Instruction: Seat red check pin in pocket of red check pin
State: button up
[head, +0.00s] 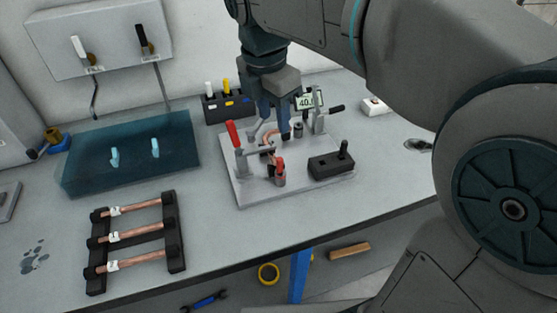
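My gripper (274,132) points down over the back middle of the grey fixture plate (255,192). Its fingers are close to a bent copper piece, and the view does not show whether they hold anything. A small red part (279,164) stands upright at the front middle of the plate, apart from the gripper; it may be the red check pin, but I cannot tell for sure. A black holder (216,115) behind the plate carries a white and a yellow handled pin and coloured marks. I cannot make out a red pocket there.
A red-handled clamp (240,150) stands left on the plate, a black-handled clamp (320,118) right. A black block (331,166) with a knob sits front right. A display (308,100) stands behind. A blue tray (85,165) and a tube rack (174,240) lie left.

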aim_at(279, 159)
jog(key=f, duration=0.4)
jog(key=d+f, duration=0.1)
jog(key=f, duration=0.4)
jog(key=w+f, duration=0.1)
jog(key=f, duration=0.3)
jog(key=shift+d+f+b, duration=0.15)
jog(key=shift+f+b, duration=0.15)
jog(key=shift+b, duration=0.05)
grip_shut()
